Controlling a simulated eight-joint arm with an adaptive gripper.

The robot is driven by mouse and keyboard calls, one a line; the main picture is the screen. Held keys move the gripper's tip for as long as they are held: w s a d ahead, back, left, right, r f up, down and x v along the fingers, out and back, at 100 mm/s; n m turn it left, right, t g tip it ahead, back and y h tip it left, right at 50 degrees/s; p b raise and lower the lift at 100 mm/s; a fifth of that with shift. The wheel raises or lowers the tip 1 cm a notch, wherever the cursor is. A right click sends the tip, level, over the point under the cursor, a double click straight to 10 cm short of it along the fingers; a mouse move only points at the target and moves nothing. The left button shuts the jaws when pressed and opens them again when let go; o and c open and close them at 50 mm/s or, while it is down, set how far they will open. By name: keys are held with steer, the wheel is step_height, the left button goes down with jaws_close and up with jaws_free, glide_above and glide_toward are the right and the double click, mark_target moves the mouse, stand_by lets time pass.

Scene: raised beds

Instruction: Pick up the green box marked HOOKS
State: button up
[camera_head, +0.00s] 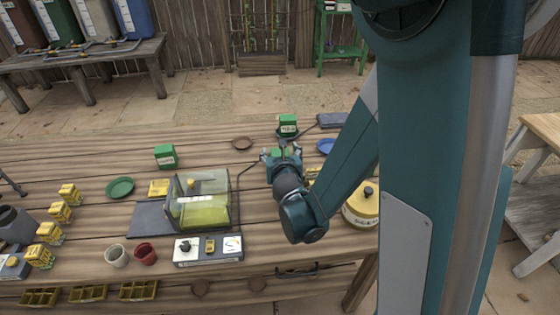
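Two green boxes with white labels show on the wooden table. One green box (165,156) stands left of the middle. The other green box (288,125) stands at the far side, just beyond my gripper. The lettering on both labels is too small to read, so I cannot tell which is marked HOOKS. My gripper (281,153) is low over the table, pointing away from the camera towards the far box. Some green shows between its fingers; I cannot tell whether that is a separate thing. Its own wrist hides the fingertips, and whether it touches anything is unclear.
A clear-lidded case (202,203) with yellow-green contents stands left of my gripper. A green plate (120,188), a brown dish (242,143) and a blue plate (326,146) lie around. A yellow round tin (361,211) is partly behind my arm. Several yellow boxes stand at left.

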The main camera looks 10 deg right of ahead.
steer(key=shift+c, duration=0.5)
steer(key=c, duration=0.9)
steer(key=shift+r+p, duration=1.7)
steer(key=shift+r, duration=3.3)
